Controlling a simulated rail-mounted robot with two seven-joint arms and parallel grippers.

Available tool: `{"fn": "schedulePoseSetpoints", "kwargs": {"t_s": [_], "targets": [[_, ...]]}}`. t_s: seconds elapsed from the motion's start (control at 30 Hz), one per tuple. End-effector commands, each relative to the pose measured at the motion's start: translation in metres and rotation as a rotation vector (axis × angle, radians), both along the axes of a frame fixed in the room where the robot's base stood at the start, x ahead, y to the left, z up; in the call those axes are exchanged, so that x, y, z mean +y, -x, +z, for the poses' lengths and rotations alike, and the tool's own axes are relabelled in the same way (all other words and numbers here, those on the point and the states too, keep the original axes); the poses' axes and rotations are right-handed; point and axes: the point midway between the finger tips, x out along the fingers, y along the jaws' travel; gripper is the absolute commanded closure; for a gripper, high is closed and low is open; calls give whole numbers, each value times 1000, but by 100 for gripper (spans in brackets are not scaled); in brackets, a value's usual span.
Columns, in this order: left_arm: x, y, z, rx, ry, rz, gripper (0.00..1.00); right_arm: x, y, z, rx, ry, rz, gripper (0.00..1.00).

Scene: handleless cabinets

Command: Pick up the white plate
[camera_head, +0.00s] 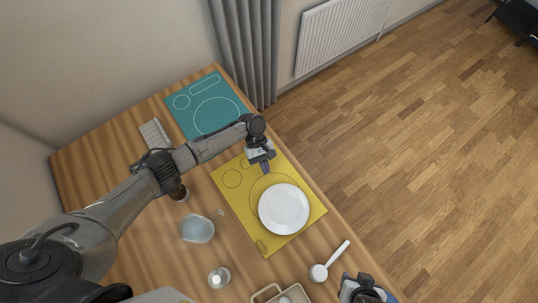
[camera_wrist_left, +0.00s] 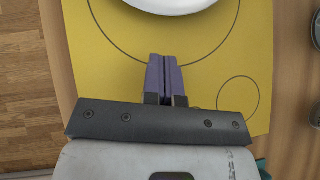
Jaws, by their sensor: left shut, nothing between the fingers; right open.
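The round white plate (camera_head: 284,209) lies on the yellow mat (camera_head: 229,199), inside a printed circle, in the head view. Its near edge also shows at the top of the left wrist view (camera_wrist_left: 172,3). My left gripper (camera_head: 265,168) is over the yellow mat beside the plate, with its purple fingers (camera_wrist_left: 162,76) shut together and empty, apart from the plate. My right gripper (camera_head: 366,290) is at the bottom edge of the head view, only partly in frame, and its fingers are hard to make out.
A teal mat (camera_head: 205,107) lies behind on the wooden table. A wooden floor lies beyond the table's right edge.

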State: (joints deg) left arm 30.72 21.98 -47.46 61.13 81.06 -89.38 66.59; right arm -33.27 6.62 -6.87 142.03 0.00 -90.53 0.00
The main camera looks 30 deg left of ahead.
Motion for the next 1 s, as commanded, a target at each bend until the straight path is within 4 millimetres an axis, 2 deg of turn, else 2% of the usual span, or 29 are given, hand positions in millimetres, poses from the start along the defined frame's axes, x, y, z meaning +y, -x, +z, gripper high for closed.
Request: {"fn": "schedulePoseSetpoints", "kwargs": {"t_s": [0.03, 0.1, 0.4, 0.5, 0.67, 1.0], "targets": [[6, -7, 11, -5, 1, 1, 100, 0, 0, 3, 0, -1, -1, 57], [13, -13, 21, -4, 0, 1, 100, 1, 0, 3, -1, -2, 0, 57], [37, -35, 53, -4, 1, 1, 100, -2, 0, 5, -1, 6, 4, 57], [41, -39, 59, -3, 1, 0, 98, -2, 0, 6, -1, 8, 5, 57], [45, -42, 63, -2, 1, -1, 83, -2, 0, 6, -1, 8, 6, 57], [45, -42, 64, -2, 1, 1, 83, -2, 0, 6, -2, 6, 4, 57]]}}
